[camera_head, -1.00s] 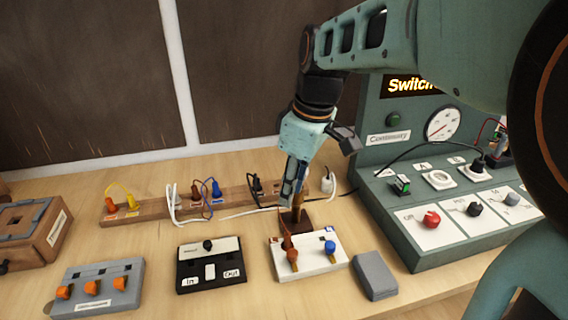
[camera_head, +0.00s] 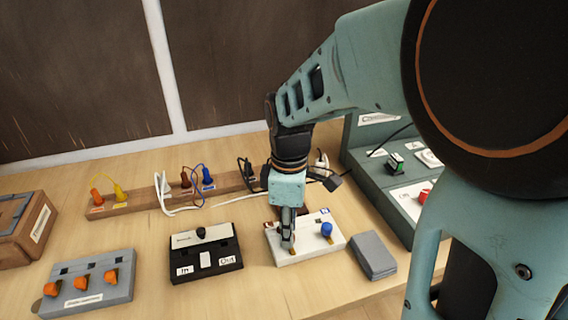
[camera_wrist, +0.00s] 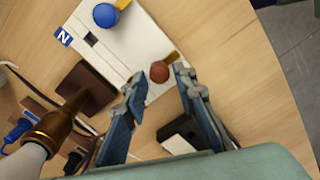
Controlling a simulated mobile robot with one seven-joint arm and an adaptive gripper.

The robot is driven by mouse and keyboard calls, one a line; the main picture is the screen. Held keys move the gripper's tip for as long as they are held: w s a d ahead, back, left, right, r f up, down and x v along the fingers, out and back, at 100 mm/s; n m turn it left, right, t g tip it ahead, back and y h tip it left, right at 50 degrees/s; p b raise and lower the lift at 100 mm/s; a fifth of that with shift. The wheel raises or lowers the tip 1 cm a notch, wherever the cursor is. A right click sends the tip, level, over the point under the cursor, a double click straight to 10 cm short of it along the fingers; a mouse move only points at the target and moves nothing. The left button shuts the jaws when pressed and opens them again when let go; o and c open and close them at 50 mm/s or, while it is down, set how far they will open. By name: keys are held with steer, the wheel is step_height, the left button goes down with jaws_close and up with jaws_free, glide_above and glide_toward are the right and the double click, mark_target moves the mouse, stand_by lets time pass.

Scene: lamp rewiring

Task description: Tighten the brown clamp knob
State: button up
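The brown clamp knob (camera_wrist: 160,72) is a small round knob on the white terminal block (camera_head: 305,252). It shows in the wrist view, close to an orange-yellow strip. My gripper (camera_wrist: 159,79) is open, with one finger on each side of the knob and a gap to it in the picture. Whether the tips are level with the knob I cannot tell. In the head view my gripper (camera_head: 288,240) points down over the left part of the block and hides the brown knob. The blue knob (camera_head: 326,229) stands to the right on the same block.
A dark brown block (camera_wrist: 88,88) and a brass fitting (camera_wrist: 50,130) lie close to my left finger in the wrist view. A black-and-white box (camera_head: 206,255) stands left of the terminal block, a grey block (camera_head: 373,255) right. The green switch panel (camera_head: 375,185) stands behind right.

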steer(key=shift+f, duration=0.45)
steer(key=shift+c, duration=0.4)
jaws_close()
